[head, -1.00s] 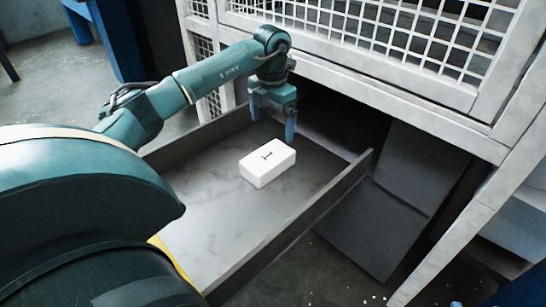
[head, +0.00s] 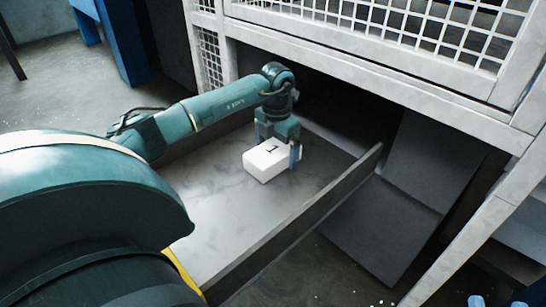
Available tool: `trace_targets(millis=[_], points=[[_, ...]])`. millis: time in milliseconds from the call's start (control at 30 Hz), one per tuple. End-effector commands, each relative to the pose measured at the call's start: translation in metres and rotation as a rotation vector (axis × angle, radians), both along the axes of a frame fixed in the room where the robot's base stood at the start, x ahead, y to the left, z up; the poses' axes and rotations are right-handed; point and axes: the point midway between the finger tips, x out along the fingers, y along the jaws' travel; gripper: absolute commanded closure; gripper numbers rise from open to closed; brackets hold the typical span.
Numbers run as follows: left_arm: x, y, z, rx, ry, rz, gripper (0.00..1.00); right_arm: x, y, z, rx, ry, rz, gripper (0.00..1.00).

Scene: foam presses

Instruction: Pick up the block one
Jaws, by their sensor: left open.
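Block one (head: 263,165) is a white box with a black "1" on top. It lies on the grey floor of the open tray (head: 215,220). My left gripper (head: 277,150) is open above and around the block, with one blue finger at its right end and the other at its far left side. I cannot tell whether the fingers touch it. The gripper hides part of the block's far side. Two blue fingertips of my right gripper (head: 497,302) show apart at the bottom right edge, with nothing seen between them; the rest is out of frame.
The tray has raised dark side walls (head: 310,225). A pale frame with white mesh (head: 400,30) stands over its far end, with a dark opening below. Dark grey panels (head: 395,215) lie to the right. The tray floor around the block is clear.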

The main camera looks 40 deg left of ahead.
Motion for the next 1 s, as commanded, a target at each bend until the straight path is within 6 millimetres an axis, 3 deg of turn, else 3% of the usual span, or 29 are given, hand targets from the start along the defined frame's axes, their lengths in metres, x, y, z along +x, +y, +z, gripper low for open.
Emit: trace_targets(millis=[67,633,867,1000], points=[[0.000,0.000,0.001,0.000,0.000,0.000,0.03,0.000,0.000,0.001,-0.003,-0.002,0.002,0.64],[0.000,0.000,0.001,0.000,0.000,0.000,0.49,0.000,0.001,-0.002,-0.006,-0.002,0.004,0.64],[0.000,0.000,0.002,0.000,0.000,0.000,0.50,-0.001,0.001,-0.003,-0.006,0.007,0.004,0.64],[0.000,0.000,0.018,0.000,-0.002,0.000,0.50,-0.002,0.000,0.003,-0.015,0.004,0.001,0.64]])
